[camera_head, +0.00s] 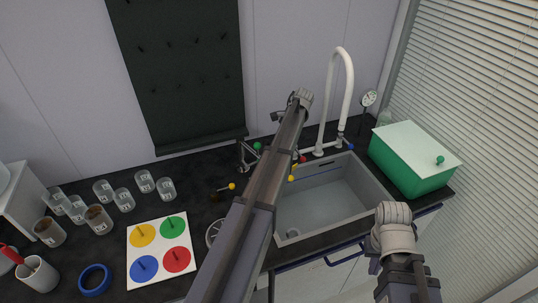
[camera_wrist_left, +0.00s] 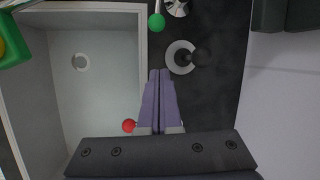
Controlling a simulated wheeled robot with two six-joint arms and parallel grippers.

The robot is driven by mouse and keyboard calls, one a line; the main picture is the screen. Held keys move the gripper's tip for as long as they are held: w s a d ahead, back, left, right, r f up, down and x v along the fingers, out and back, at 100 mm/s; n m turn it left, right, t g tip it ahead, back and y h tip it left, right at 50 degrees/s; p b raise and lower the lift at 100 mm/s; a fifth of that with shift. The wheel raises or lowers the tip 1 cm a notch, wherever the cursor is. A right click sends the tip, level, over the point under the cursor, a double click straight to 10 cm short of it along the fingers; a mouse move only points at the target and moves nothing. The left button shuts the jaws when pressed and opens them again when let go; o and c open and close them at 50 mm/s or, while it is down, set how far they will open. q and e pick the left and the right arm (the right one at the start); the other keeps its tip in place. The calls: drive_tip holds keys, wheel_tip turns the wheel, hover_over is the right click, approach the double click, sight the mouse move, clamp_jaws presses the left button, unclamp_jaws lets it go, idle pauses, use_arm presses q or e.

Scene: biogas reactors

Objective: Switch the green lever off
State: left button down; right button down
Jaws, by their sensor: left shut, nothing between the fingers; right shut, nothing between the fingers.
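The green lever's ball (camera_head: 257,146) shows in the head view left of the sink, beside a metal fitting and close to my left arm. In the left wrist view a green ball (camera_wrist_left: 156,21) on a thin metal rod lies just beyond my left fingertips, apart from them. My left gripper (camera_wrist_left: 160,72) is shut and empty, above the strip between sink and wall. In the head view its fingers are hidden. My right gripper (camera_head: 418,290) is at the bottom right, shut and empty, far from the lever.
The sink (camera_head: 375,187) has a tall white tap (camera_head: 345,85). A red ball (camera_wrist_left: 129,126) is close beside my left fingers. Yellow (camera_head: 291,178) and blue (camera_head: 351,146) balls are nearby. A green box (camera_head: 400,170) stands right, glass jars and a colored-disc board (camera_head: 161,250) left.

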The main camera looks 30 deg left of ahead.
use_arm(q)
drive_tip(key=shift+s, duration=0.15)
drive_tip(key=b+x, duration=1)
drive_tip(key=shift+a+f, duration=0.1)
drive_tip(key=shift+f, duration=0.15)
drive_tip(key=r+p, duration=0.1)
drive_tip(key=s+r+p, duration=0.2)
drive_tip(key=r+p, duration=0.1)
drive_tip(key=shift+a, duration=0.35)
drive_tip(key=shift+s, duration=0.1)
